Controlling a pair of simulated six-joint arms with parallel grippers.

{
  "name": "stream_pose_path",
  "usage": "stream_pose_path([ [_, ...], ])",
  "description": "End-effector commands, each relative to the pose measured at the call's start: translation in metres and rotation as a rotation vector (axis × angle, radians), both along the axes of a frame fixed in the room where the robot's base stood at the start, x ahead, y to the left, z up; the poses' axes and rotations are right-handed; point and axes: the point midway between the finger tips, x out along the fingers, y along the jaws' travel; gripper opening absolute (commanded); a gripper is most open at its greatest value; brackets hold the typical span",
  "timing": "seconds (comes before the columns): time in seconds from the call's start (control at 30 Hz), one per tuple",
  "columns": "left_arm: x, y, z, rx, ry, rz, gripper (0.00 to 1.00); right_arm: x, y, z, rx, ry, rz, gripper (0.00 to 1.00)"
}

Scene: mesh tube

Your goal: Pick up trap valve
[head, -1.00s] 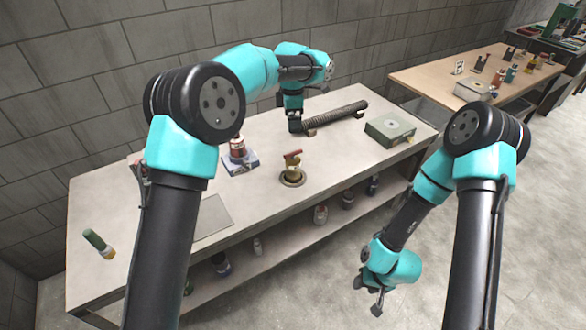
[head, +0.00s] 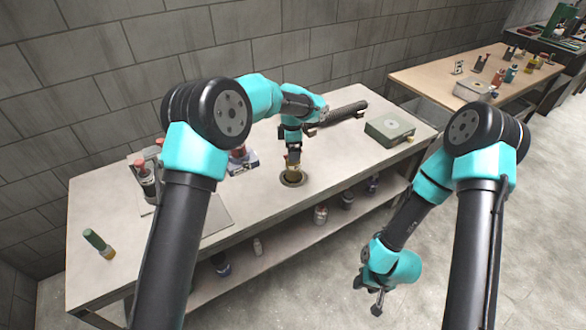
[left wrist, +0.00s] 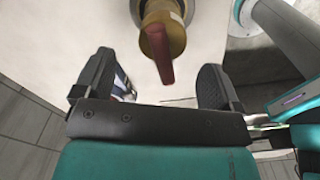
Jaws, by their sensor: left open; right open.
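The trap valve is a brass body with a red handle. In the head view the valve (head: 293,171) stands in a round dark-rimmed hole in the bench, its top hidden by my left gripper (head: 293,154), which is right above it. In the left wrist view the valve (left wrist: 165,35) shows just beyond my left gripper (left wrist: 156,70). Its red handle (left wrist: 160,62) points down between the two spread fingers. The left gripper is open, with nothing held. My right gripper (head: 378,301) is open and empty, off the bench's front right side.
The grey bench (head: 250,205) is clear around the valve. A ribbed mesh tube (head: 345,111) lies behind on supports. A green-topped box (head: 390,128) stands at right. A green cylinder (head: 97,242) lies at the left. Bottles (head: 320,215) stand on the lower shelf.

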Motion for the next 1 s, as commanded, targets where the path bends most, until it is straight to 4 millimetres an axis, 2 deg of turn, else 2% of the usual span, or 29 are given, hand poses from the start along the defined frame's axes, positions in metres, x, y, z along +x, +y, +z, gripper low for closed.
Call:
stream_pose_path([
  [0.23, -0.001, 0.000, -0.006, 0.001, 0.001, 0.000, 0.89, 0.000, 0.000, 0.000, 0.000, 0.000, 0.000, 0.43],
  [0.6, -0.003, -0.002, -0.049, 0.000, 0.000, 0.000, 0.89, 0.000, 0.000, 0.000, 0.000, 0.000, 0.000, 0.43],
  [1.0, -0.003, -0.002, -0.052, 0.000, 0.000, 0.000, 0.89, 0.000, 0.000, 0.000, 0.000, 0.000, 0.000, 0.43],
])
